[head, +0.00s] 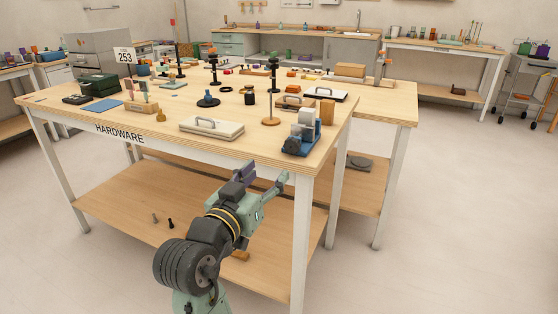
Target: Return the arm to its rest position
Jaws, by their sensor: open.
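My arm rises from the bottom of the head view, bent, in front of the near workbench. My gripper (263,177) is at its upper end, just below the bench's front edge near its right front corner. Its jaws are apart, and I see nothing held between them. Some of the gripper is hidden by its own wrist parts.
The bench top (165,125) holds several props, including a blue vise-like device (295,146) near the right corner and a white lidded tray (212,128). The floor (450,220) at right is clear.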

